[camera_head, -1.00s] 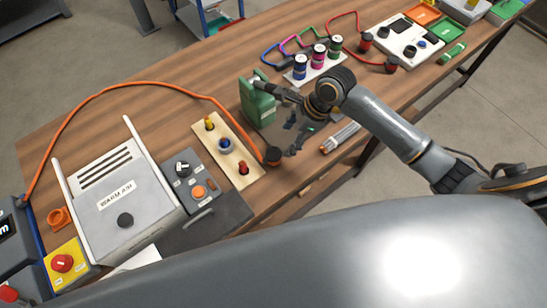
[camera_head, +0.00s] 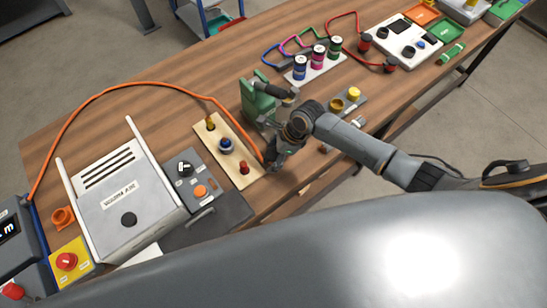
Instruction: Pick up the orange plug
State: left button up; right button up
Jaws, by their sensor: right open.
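The orange cable (camera_head: 150,84) arcs over the wooden table from the device at the left edge. Its plug end lies near the front table edge, beside the beige board (camera_head: 212,150). My right gripper (camera_head: 272,159) is open and right at that plug end, covering most of the plug. I cannot tell whether the fingers touch it. My left gripper is not in view.
A grey control box (camera_head: 190,180) and a white warmer box (camera_head: 125,195) stand to the left. A green block (camera_head: 256,98) is behind my gripper. A yellow-capped part (camera_head: 354,94) lies right.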

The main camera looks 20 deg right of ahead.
aim_at(271, 153)
jog(key=c, duration=1.4)
jog(key=shift+r, duration=0.2)
jog(key=shift+r+b, duration=0.3)
jog(key=shift+r, duration=0.35)
jog(key=shift+r+b, duration=0.3)
jog(key=shift+r, duration=0.45)
jog(key=s+r, duration=0.3)
jog(key=s, duration=0.1)
jog(key=s+r+b, duration=0.1)
jog(key=s+r, duration=0.2)
jog(key=s, duration=0.2)
jog(key=s+r, duration=0.4)
jog(key=s, duration=0.1)
jog(key=shift+a, duration=0.1)
